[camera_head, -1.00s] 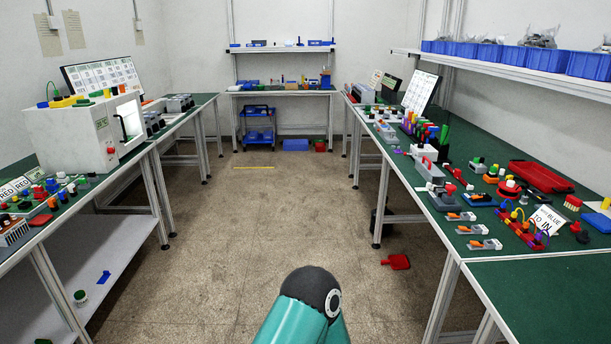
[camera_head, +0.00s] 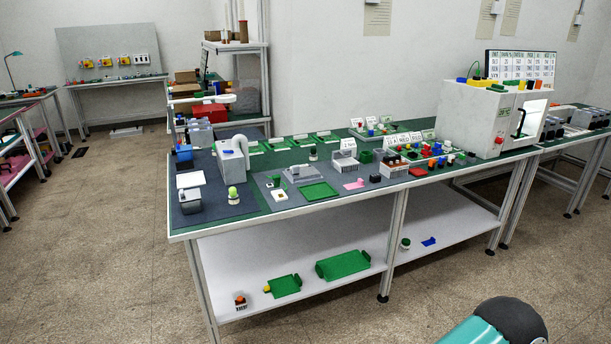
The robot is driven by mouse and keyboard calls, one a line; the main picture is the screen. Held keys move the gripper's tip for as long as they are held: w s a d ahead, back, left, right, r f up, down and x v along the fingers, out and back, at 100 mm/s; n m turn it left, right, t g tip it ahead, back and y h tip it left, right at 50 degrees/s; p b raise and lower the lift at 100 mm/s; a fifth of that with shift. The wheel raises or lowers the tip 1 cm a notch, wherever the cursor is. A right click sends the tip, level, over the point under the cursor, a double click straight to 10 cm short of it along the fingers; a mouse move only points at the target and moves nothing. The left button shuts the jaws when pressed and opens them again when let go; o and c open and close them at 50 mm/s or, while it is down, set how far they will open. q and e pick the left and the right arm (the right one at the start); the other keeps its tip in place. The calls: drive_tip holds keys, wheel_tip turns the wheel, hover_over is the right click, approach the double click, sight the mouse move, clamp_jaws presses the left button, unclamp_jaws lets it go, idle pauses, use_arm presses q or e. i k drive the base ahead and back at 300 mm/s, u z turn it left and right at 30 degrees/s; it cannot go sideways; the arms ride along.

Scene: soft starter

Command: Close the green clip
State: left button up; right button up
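I cannot pick out the green clip with certainty in the head view. Several small green items are on the long bench (camera_head: 262,200), among them a green flat tray (camera_head: 319,192) and a green round piece (camera_head: 366,156). They are too small to tell as a clip. Neither gripper is in view. Only a teal and black part of my own arm shows at the bottom right.
The bench's white lower shelf (camera_head: 300,262) holds green trays (camera_head: 343,265) and a small orange-topped block (camera_head: 240,301). A white machine (camera_head: 490,115) stands at the bench's right. Open floor (camera_head: 110,250) lies to the left and in front.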

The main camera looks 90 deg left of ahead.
sight(277, 178)
drive_tip(key=z, duration=1.2)
drive_tip(key=i, duration=0.15)
drive_tip(key=u, duration=3.1)
drive_tip(key=i, duration=0.3)
drive_tip(key=u, duration=1.65)
drive_tip(key=k, duration=0.6)
drive_tip(key=u, duration=0.3)
drive_tip(key=i, duration=1.75)
drive_tip(key=z, duration=0.45)
